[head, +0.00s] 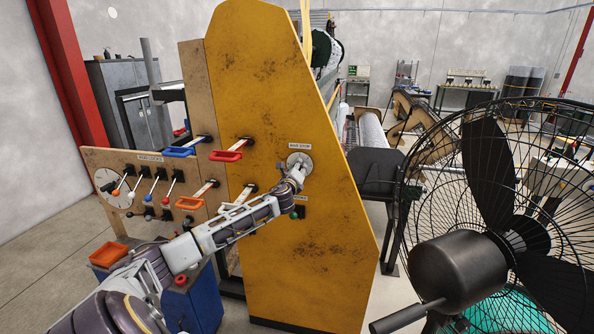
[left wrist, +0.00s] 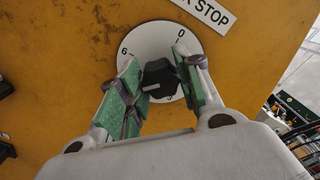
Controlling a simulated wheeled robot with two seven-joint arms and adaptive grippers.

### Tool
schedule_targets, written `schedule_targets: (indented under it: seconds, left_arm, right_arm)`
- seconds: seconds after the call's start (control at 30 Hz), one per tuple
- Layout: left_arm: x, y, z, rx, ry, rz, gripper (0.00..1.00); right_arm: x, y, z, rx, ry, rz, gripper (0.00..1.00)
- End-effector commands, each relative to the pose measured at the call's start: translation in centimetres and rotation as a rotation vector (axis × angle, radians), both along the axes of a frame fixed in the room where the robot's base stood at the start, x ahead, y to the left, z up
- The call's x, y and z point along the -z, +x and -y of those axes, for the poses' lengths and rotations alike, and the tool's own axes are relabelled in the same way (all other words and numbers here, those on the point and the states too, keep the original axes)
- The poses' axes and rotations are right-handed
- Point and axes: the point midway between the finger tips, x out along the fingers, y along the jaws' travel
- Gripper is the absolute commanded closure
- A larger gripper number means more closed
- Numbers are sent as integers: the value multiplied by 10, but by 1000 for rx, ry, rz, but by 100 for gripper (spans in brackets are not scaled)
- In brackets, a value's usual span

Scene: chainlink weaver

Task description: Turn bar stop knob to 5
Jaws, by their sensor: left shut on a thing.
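The bar stop knob (left wrist: 158,80) is black and sits at the middle of a round white dial (left wrist: 150,42), under a BAR STOP label (head: 299,146) on the yellow panel (head: 255,110). The dial (head: 292,158) also shows in the head view. In the left wrist view the 6 is at its upper left and the 0 at its upper right; the lower numbers are mostly hidden. A short white mark on the knob points left. My left gripper (left wrist: 160,80) is shut on the knob, one green-padded finger on each side. My right gripper is not in view.
A large caged fan (head: 460,265) fills the right foreground. Red and orange handles (head: 226,156) stick out of the panel on the left. A lever board (head: 150,185) and a blue cabinet (head: 205,300) with an orange bin (head: 108,254) stand further left.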

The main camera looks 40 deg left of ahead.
Motion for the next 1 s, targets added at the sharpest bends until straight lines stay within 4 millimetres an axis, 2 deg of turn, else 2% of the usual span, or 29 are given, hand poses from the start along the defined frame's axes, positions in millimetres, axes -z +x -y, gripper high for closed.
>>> schedule_targets:
  seconds: [0.13, 0.17, 0.3, 0.77, 1.0]
  left_arm:
    - [2, 0, 1, 2, -3, -3, 90]
    - [2, 0, 1, 2, -3, -3, 62]
    - [2, 0, 1, 1, -2, -2, 44]
    - [1, -1, 1, 1, -1, 0, 44]
    - [1, -9, 5, 1, 0, -1, 44]
  right_arm:
    - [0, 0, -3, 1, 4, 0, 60]
    - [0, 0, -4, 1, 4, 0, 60]
    - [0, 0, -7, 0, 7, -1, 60]
    - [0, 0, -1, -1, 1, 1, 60]
    - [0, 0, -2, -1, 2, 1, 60]
